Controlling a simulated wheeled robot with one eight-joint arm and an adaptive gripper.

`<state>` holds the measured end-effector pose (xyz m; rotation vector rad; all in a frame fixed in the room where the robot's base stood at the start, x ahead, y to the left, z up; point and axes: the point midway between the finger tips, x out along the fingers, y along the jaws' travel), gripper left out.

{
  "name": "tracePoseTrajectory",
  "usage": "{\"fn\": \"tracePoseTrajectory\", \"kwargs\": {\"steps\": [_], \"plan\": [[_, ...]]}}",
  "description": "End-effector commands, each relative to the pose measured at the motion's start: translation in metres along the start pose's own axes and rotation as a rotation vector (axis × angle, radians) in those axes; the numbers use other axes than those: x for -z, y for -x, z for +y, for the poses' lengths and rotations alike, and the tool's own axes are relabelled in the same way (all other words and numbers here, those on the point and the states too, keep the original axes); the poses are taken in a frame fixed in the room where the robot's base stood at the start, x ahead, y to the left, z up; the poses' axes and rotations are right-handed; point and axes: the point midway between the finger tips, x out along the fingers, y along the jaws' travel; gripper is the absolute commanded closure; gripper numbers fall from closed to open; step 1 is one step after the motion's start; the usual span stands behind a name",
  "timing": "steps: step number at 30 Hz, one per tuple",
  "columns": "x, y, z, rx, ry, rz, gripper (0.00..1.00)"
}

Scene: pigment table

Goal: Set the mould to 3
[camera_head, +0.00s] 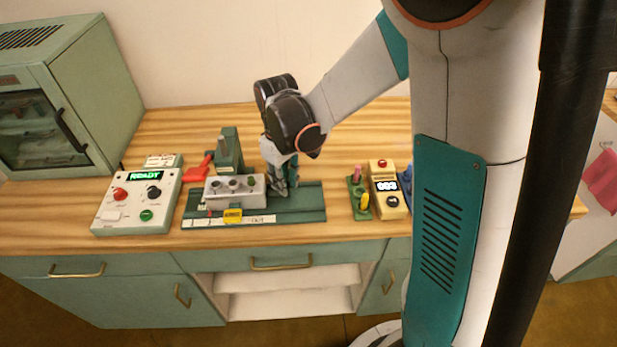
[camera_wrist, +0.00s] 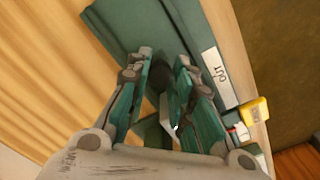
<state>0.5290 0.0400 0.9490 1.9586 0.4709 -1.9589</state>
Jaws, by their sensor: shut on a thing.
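The mould (camera_head: 235,189) is a grey block with several round holes in its top, on a long green base (camera_head: 300,213). A white strip (camera_head: 262,219) along the base's front edge reads OUT toward the right; its other marks are too small to read. My gripper (camera_head: 283,190) is low over the base at the mould's right end. The fingers partly hide the mould.
A control box (camera_head: 139,203) showing READY stands left, beside a green cabinet (camera_head: 65,95). A green upright (camera_head: 229,150) and red handle (camera_head: 200,169) rise behind the mould. A yellow tag (camera_head: 233,216) is at the front. A yellow box (camera_head: 385,189) reading 003 stands right.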

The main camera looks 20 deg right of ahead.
Motion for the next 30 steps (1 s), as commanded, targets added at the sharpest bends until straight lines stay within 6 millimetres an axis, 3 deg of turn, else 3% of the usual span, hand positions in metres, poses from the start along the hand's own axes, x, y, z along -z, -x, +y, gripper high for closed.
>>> {"fn": "tracePoseTrajectory", "kwargs": {"steps": [9,24,25,27,30], "plan": [[0.031,0.0,-0.03,0.0,0.001,0.0,1.0],[0.037,0.0,-0.037,0.003,0.001,0.004,1.0],[0.037,0.001,-0.037,0.003,0.002,0.004,0.74],[0.037,0.0,-0.037,0.003,0.002,0.004,0.58],[0.037,0.0,-0.036,0.002,0.001,0.003,0.57]]}}
